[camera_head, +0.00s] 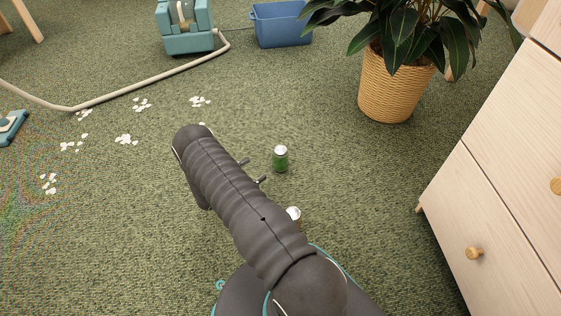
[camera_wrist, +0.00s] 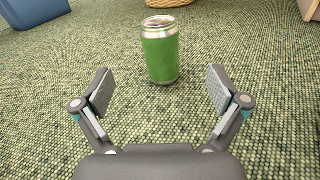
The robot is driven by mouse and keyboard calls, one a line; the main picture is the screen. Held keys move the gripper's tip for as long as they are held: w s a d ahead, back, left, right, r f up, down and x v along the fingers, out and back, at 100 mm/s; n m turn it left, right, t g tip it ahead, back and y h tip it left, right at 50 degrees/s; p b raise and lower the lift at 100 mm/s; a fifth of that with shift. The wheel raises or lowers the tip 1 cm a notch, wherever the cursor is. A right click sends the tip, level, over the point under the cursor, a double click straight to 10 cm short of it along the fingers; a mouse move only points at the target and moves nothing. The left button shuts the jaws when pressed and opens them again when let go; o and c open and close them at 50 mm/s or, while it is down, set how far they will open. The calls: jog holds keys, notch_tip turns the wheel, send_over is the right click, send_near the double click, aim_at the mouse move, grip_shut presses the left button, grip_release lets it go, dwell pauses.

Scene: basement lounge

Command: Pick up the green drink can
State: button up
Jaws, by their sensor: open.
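The green drink can (camera_head: 280,159) stands upright on the green carpet, just right of my arm in the head view. In the wrist view the can (camera_wrist: 160,52) stands ahead of my gripper (camera_wrist: 160,88), roughly centred between the two fingers and a little beyond their tips. My gripper is open with nothing between its fingers. In the head view most of my gripper is hidden behind my arm; small parts of its fingers (camera_head: 252,171) show beside the can.
A second can (camera_head: 293,214) is partly hidden behind my arm. A potted plant in a woven basket (camera_head: 396,88) and a wooden drawer cabinet (camera_head: 495,200) stand right. A blue bin (camera_head: 280,26), a teal machine with hose (camera_head: 188,40) and white scraps (camera_head: 126,139) lie beyond.

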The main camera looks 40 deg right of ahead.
jog(key=n+t, duration=0.1)
jog(key=n, duration=0.1)
send_near(275, 163)
jog(key=shift+s+a+f, duration=0.1)
jog(key=shift+s+a, duration=0.05)
jog(key=shift+a, duration=0.05)
jog(key=shift+d+f+t, duration=0.1)
jog(key=shift+d+t, duration=0.1)
jog(key=shift+t, duration=0.1)
jog(key=d, duration=0.5)
jog(key=w+d, duration=0.1)
jog(key=d, duration=0.2)
jog(key=shift+d+b, duration=0.1)
jog(key=shift+b, duration=0.25)
jog(key=d, duration=0.5)
jog(key=shift+w+f, duration=0.2)
jog(key=shift+w, duration=0.15)
jog(key=c, duration=1.1)
